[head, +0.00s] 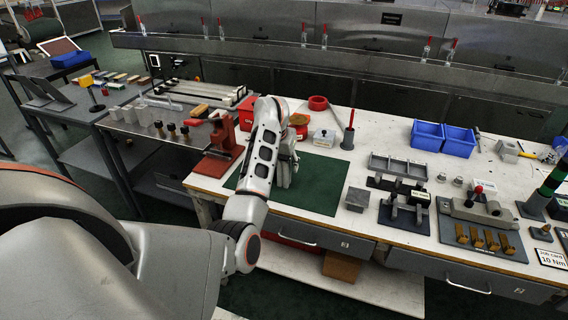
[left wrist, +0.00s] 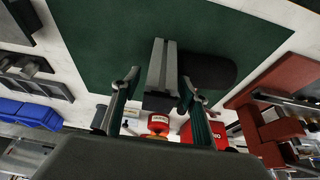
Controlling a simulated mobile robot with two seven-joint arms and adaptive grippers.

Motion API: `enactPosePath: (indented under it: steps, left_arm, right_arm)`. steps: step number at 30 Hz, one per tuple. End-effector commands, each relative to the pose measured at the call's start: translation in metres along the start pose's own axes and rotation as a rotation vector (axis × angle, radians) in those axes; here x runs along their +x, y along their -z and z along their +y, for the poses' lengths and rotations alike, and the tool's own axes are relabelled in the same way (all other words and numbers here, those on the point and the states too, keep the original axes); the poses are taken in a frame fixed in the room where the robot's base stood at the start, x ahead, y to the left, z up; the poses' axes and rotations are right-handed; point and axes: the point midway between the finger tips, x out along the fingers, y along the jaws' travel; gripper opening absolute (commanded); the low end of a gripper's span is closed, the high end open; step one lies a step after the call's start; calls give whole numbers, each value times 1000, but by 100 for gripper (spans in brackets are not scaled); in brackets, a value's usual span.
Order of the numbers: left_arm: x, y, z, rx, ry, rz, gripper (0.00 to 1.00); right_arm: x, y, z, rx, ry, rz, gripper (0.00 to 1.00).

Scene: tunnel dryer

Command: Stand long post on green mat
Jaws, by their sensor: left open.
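The green mat (head: 318,190) lies on the white bench, and it fills the upper part of the left wrist view (left wrist: 95,40). The long post (left wrist: 157,68) is a grey, squared bar. It looks upright over the mat, with a dark shadow beside it; I cannot tell for certain that its foot is flat on the mat. My left gripper (head: 285,172) is above the mat, its fingers (left wrist: 157,95) open on either side of the post with gaps visible. In the head view the gripper largely hides the post. My right gripper is not in view.
A red stand (head: 220,145) is left of the mat. A grey block (head: 357,199) and dark fixtures (head: 404,206) stand to the right. Blue bins (head: 427,136) are farther back. The mat's right side is clear.

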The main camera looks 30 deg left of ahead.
Motion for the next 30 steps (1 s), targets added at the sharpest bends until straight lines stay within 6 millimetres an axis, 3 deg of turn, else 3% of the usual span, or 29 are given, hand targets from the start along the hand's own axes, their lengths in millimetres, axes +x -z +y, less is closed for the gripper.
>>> enactPosePath:
  steps: [7, 21, 30]
  left_arm:
    - [-16, 2, 0, 0, 0, 3, 44]
    - [-106, 2, 0, -2, -1, 3, 44]
    - [-123, 1, 0, 1, 0, 0, 44]
  right_arm:
    - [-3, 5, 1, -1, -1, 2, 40]
    - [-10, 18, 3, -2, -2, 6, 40]
    - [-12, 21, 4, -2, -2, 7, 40]
